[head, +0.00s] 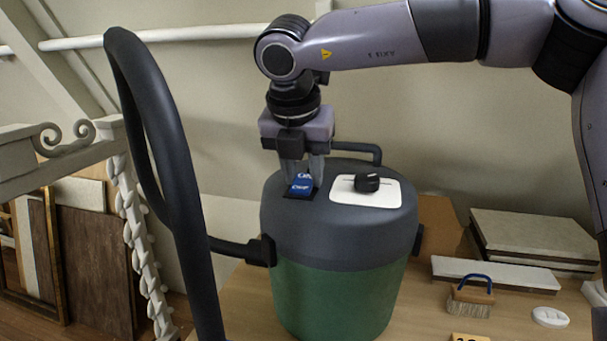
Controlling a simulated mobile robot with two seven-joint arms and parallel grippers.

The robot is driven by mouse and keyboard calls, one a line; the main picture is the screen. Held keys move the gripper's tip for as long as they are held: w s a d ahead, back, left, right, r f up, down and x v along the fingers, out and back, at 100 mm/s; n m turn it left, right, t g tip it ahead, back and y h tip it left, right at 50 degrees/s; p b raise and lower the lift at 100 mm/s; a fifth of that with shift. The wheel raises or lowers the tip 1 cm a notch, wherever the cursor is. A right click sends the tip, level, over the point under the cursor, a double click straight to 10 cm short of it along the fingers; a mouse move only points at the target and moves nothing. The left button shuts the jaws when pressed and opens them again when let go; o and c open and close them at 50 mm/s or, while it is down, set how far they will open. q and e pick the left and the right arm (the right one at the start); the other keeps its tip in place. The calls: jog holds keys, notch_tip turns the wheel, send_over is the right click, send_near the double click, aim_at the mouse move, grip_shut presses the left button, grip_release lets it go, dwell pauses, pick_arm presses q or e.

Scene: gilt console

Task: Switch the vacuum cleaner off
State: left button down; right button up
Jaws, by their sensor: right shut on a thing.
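The vacuum cleaner (335,297) stands upright on a wooden surface, with a green body and a dark grey lid. On its lid, a blue switch (300,186) with white lettering sits on a small black plate. To the right of it, a black knob (367,182) sits on a white slotted plate (392,194). My right gripper (304,179) comes down from above and is shut on the blue switch. Its fingers hide part of the switch, and I cannot read the lettering clearly. My left gripper is not in view.
A thick dark curved tube (165,130) rises at the left, in front of the vacuum cleaner. At right lie a brush (470,298) with a blue handle, a white oval piece (550,317) and stacked slabs (533,235). Carved white frames (137,235) and panels lean at left.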

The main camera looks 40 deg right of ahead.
jog(key=o, duration=1)
jog(key=shift+o, duration=0.2)
jog(key=v, duration=0.7)
jog(key=shift+p, duration=0.3)
jog(key=shift+r, duration=0.1)
